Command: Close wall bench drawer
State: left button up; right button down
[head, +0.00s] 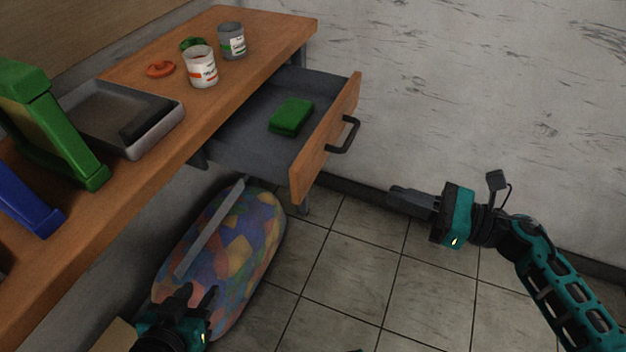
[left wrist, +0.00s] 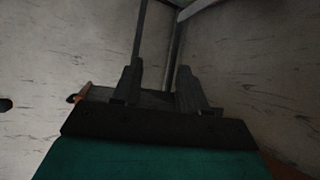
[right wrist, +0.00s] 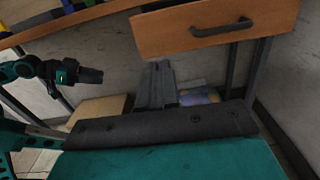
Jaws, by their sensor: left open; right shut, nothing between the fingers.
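The wall bench drawer (head: 255,115) stands open at the far end of the wooden bench. Its wooden front (head: 325,140) carries a dark handle (head: 346,135); both also show at the top of the right wrist view, the front (right wrist: 160,35) and the handle (right wrist: 222,28). A green sponge (head: 291,116) lies inside the drawer. My right gripper (head: 392,195) is shut and empty, in front of the drawer to the right of and below the handle, apart from it. My left gripper (head: 199,291) is open and empty, low in front of the bench over the colourful bag.
On the bench (head: 240,80) stand a white can (head: 200,68), a grey can (head: 232,42), a grey tray (head: 160,136) and a green frame (head: 70,140). A colourful bag (head: 262,240) lies below the drawer. Tiled floor (head: 345,275) before the drawer is clear.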

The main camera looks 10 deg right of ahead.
jog(key=p, duration=0.1)
send_near(311, 169)
jog(key=x, duration=0.5)
jog(key=shift+w+a, duration=0.1)
jog(key=shift+w, duration=0.05)
jog(key=shift+x, duration=0.8)
pick_arm(q)
jog(key=shift+s+r, duration=0.15)
jog(key=shift+s, duration=0.15)
jog(key=shift+a, duration=0.15)
